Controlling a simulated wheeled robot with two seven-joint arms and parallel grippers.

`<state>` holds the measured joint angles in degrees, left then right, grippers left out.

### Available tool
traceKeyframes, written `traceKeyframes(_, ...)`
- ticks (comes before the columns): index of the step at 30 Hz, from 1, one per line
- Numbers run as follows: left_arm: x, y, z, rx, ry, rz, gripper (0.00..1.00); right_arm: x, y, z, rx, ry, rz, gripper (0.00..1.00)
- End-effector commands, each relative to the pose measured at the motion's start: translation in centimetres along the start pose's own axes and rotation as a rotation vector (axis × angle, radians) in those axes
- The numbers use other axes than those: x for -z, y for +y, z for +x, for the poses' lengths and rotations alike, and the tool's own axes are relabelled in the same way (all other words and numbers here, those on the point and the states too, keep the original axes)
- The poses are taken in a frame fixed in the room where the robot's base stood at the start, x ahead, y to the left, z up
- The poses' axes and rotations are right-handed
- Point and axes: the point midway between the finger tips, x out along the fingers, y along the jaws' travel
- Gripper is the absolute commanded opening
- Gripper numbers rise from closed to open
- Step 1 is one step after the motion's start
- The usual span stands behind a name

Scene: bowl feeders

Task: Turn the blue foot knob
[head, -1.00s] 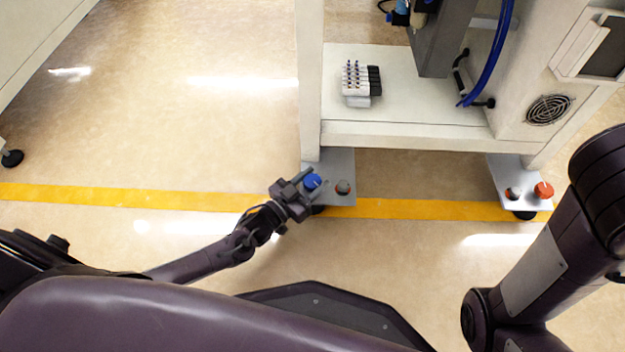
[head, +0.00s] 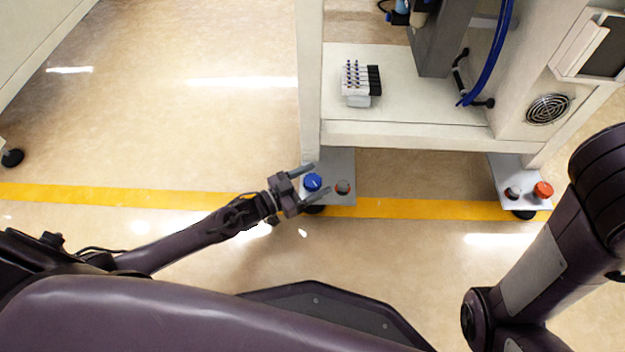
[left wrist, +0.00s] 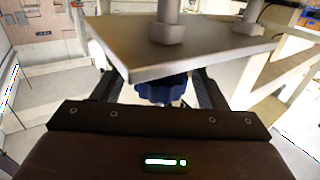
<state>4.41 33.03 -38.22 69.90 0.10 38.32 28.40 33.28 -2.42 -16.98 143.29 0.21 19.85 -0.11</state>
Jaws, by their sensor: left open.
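The blue foot knob (head: 312,182) sits on the grey foot plate (head: 343,167) at the machine's left leg. My left gripper (head: 317,182) is open, with one finger on the far side of the knob and one on the near side. In the left wrist view the ribbed blue knob (left wrist: 162,90) shows between the two fingers (left wrist: 158,95), partly hidden by the plate (left wrist: 200,52). A gap shows between the knob and the fingers; I cannot tell whether any part touches. My right gripper is out of view.
The right foot plate (head: 507,172) carries a red knob (head: 543,190) and a small dark one. The machine's lower shelf (head: 420,105) overhangs behind. The floor to the left is open.

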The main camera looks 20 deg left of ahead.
Motion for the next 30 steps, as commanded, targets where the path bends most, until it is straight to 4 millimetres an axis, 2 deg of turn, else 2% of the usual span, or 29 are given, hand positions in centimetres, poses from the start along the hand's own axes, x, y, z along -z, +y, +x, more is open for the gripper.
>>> traceKeyframes(7,0.2,0.0,-0.9,0.001,-0.002,-0.001,0.66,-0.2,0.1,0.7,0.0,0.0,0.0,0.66)
traceKeyframes(15,0.3,0.0,-5.4,0.002,-0.004,-0.002,0.66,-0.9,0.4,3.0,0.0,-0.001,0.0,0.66)
traceKeyframes(19,0.2,0.0,-7.0,0.001,-0.003,-0.001,0.66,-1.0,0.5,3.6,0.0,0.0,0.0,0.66)
traceKeyframes(23,0.1,0.0,-7.7,0.0,-0.001,0.0,0.66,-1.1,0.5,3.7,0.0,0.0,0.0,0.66)
traceKeyframes(30,0.0,0.0,-7.8,0.0,0.0,0.0,0.66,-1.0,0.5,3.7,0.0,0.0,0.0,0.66)
